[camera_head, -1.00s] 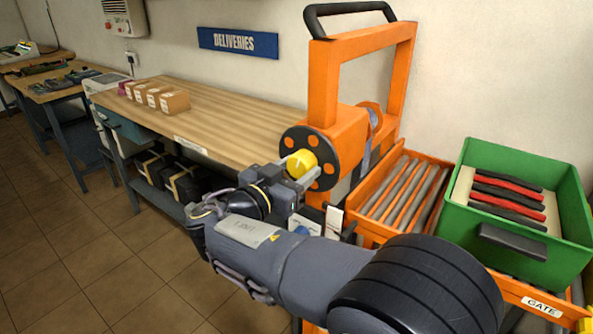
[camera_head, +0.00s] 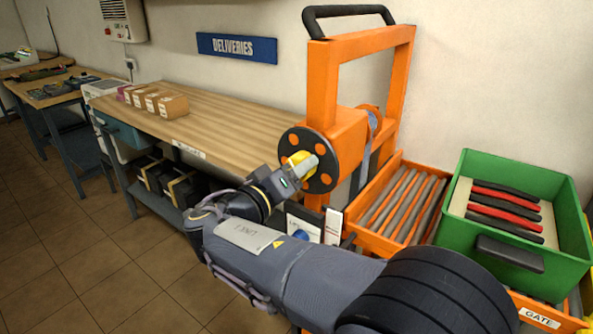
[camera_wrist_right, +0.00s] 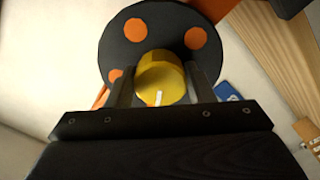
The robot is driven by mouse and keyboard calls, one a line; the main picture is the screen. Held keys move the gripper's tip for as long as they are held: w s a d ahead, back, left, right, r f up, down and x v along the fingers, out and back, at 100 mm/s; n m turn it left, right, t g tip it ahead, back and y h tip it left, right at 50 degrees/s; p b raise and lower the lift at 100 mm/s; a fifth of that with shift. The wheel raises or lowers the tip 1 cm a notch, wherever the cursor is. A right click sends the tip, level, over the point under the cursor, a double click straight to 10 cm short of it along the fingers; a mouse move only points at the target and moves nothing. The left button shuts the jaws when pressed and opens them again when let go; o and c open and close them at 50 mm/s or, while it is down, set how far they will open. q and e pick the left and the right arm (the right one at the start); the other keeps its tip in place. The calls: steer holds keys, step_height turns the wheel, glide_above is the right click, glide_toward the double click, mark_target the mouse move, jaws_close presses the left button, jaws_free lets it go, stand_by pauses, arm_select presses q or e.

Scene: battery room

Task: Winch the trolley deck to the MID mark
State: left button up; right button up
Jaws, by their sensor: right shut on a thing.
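The orange trolley (camera_head: 323,90) stands upright with a black push handle on top. Its winch wheel, a black disc with orange spots (camera_head: 321,178), faces my right arm, with a yellow knob (camera_head: 299,161) at its centre. My right gripper (camera_head: 305,168) is shut on the yellow knob; in the right wrist view the knob (camera_wrist_right: 160,78) sits between both fingers, with a white mark at its lower edge. The trolley's roller deck (camera_head: 400,203) lies to the right of the winch. The MID mark cannot be made out. My left gripper is not in view.
A green crate (camera_head: 483,252) with red and black items stands at the right, by the GATE label (camera_head: 540,317). A wooden bench (camera_head: 225,118) with several small boxes (camera_head: 158,103) runs along the wall behind. Tiled floor is clear at the left.

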steer(key=n+p, duration=0.1)
steer(key=n, duration=0.2)
steer(key=shift+r, duration=0.15)
steer(key=n+p, duration=0.6)
steer(key=n, duration=0.1)
steer(key=n+p, duration=0.6)
steer(key=n, duration=0.1)
steer(key=n+p, duration=0.7)
steer(key=shift+a+r+n, duration=0.1)
steer(key=shift+r+n, duration=0.2)
steer(key=shift+r, duration=0.05)
steer(key=n+p, duration=0.2)
steer(key=n, duration=0.1)
steer(key=shift+w+f+p, duration=0.1)
steer(key=shift+p, duration=0.3)
steer(key=shift+a+f+n+p, duration=0.15)
steer(key=shift+n+p, duration=0.5)
steer(key=shift+n, duration=0.35)
steer(key=o, duration=1)
